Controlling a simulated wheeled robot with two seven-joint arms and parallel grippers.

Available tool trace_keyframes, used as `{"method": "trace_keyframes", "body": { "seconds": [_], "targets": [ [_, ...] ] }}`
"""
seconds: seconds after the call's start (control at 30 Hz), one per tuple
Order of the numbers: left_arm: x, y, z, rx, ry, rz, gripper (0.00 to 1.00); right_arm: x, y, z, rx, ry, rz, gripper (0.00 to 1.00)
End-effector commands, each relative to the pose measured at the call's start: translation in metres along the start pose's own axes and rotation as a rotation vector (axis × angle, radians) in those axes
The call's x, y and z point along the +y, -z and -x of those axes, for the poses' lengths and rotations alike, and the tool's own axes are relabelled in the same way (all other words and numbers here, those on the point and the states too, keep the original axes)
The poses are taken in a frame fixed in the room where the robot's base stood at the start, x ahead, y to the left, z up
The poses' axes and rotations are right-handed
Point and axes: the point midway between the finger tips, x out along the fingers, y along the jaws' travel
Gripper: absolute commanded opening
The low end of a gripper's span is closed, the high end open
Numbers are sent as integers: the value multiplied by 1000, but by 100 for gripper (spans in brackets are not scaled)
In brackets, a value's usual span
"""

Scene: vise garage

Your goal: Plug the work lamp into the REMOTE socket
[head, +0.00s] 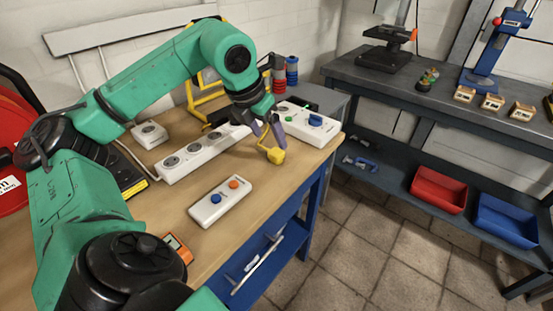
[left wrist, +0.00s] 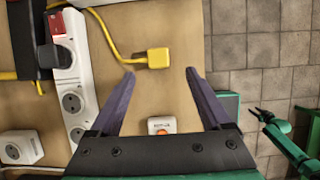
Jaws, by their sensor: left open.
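The yellow plug (head: 273,155) lies near the right edge of the wooden table. In the left wrist view the plug (left wrist: 158,58) has its yellow cable running up and left. My left gripper (head: 268,138) is open above it; in the left wrist view the plug shows between and just beyond the fingertips (left wrist: 159,73). A white socket strip (head: 203,153) lies left of it, with a dark plug (left wrist: 62,54) in one outlet. A single white socket box (head: 150,134) stands farther left; no REMOTE label is readable. My right gripper (left wrist: 262,115) shows small in the left wrist view.
A white remote (head: 220,202) with orange and blue buttons lies in front of the strip. A white box with a blue knob (head: 315,121) is behind the plug. A yellow frame (head: 205,98) stands at the back. The floor right of the table is clear.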

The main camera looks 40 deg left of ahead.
Motion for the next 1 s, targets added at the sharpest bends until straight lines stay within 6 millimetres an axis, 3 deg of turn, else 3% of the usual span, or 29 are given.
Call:
{"method": "trace_keyframes", "body": {
  "seconds": [0.13,0.47,0.8,1.0],
  "targets": [
    [0,0,-18,-1,1,0,81,-4,1,-2,2,5,-2,50],
    [0,-1,-21,-1,1,0,81,-9,3,-2,6,12,-5,50],
    [3,-2,-68,0,1,-1,81,-5,4,2,6,7,-2,50],
    [3,-2,-71,-1,0,-1,81,-4,4,2,6,5,-1,50]
  ]
}}
